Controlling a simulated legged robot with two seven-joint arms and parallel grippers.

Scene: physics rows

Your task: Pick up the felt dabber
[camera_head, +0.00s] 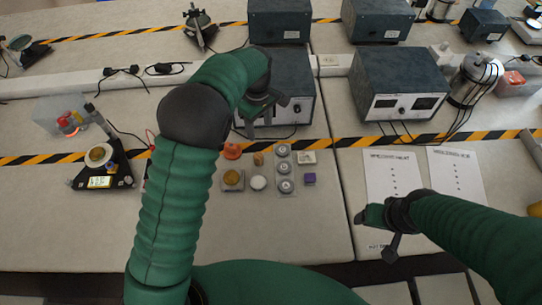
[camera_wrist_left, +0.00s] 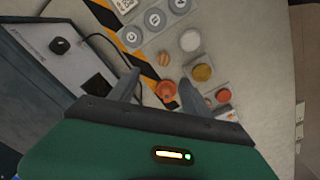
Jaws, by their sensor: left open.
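My left gripper (camera_head: 262,116) is open and empty above the far part of the bench, in front of a dark instrument box. In the left wrist view its two fingers (camera_wrist_left: 159,77) stand wide apart. An orange-red knobbed piece (camera_wrist_left: 166,88) shows between them, lower down on the bench; it also shows in the head view (camera_head: 231,151). A small tan, cork-like cylinder (camera_head: 258,159) stands beside it, also in the left wrist view (camera_wrist_left: 164,58). I cannot tell for sure which of these is the felt dabber. My right gripper (camera_head: 376,236) appears open and empty near the printed sheets.
Near the small pieces are a gold disc (camera_head: 232,177), a white disc (camera_head: 258,183), a tray of grey round pieces (camera_head: 285,194) and a purple block (camera_head: 309,179). An instrument box (camera_head: 303,103) stands behind. A black scale-like device (camera_head: 118,172) is at left. The bench front is clear.

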